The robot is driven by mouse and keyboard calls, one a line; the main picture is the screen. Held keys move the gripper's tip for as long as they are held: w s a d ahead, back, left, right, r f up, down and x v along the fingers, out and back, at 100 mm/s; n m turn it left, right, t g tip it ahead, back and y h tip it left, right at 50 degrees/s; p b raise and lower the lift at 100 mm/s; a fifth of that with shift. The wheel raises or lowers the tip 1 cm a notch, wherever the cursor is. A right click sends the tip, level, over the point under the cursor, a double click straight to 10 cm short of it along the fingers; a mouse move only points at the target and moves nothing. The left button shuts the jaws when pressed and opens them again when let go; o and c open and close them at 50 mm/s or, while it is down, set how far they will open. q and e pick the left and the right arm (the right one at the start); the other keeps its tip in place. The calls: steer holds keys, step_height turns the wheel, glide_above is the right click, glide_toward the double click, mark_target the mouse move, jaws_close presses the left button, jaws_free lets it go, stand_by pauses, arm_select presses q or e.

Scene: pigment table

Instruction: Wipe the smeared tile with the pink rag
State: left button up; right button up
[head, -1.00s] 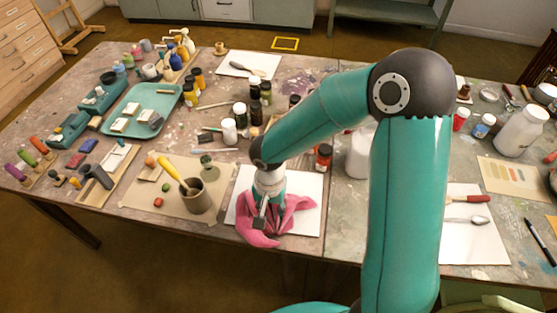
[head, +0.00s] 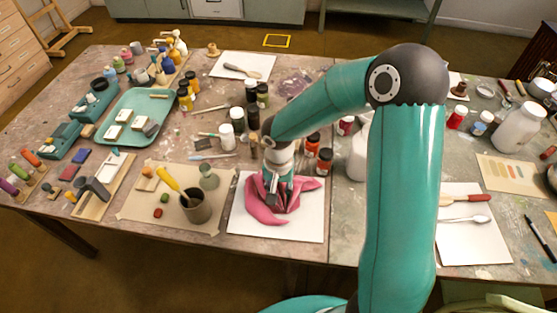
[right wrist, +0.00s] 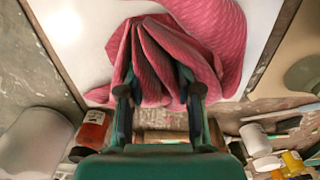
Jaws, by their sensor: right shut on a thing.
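The pink rag (head: 262,204) lies bunched on the white tile (head: 300,229) near the table's front edge. My right gripper (head: 275,200) points down and is shut on the rag. In the right wrist view the rag (right wrist: 180,45) is gathered in folds between the two fingers (right wrist: 160,98), over the pale tile (right wrist: 75,35). The rag and gripper cover part of the tile, and I cannot make out a smear on what shows. My left gripper is not in view.
A grey mortar (head: 196,206) with a yellow-handled pestle stands left of the tile on brown paper (head: 135,207). Red-brown jars (head: 324,160) stand close behind the tile. A white jug (head: 358,158) stands to its right.

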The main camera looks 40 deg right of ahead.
steer(key=shift+w+d, duration=0.75)
steer(key=shift+d, duration=0.15)
steer(key=shift+w+r+p, duration=0.2)
steer(key=shift+p, duration=0.2)
steer(key=r, duration=0.1)
steer(key=r+p, duration=0.1)
steer(key=r, duration=0.1)
steer(key=shift+s+r, duration=0.25)
steer(key=shift+r, duration=0.05)
steer(key=shift+w+r+p, duration=0.2)
steer(key=shift+r+p, duration=0.45)
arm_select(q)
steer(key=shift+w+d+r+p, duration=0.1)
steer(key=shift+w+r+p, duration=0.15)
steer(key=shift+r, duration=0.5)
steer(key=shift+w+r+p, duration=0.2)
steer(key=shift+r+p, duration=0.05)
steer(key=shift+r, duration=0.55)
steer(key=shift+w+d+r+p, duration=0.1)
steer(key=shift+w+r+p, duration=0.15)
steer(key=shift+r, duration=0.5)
arm_select(e)
steer(key=shift+s+r, duration=0.1)
steer(key=shift+r, duration=1.2)
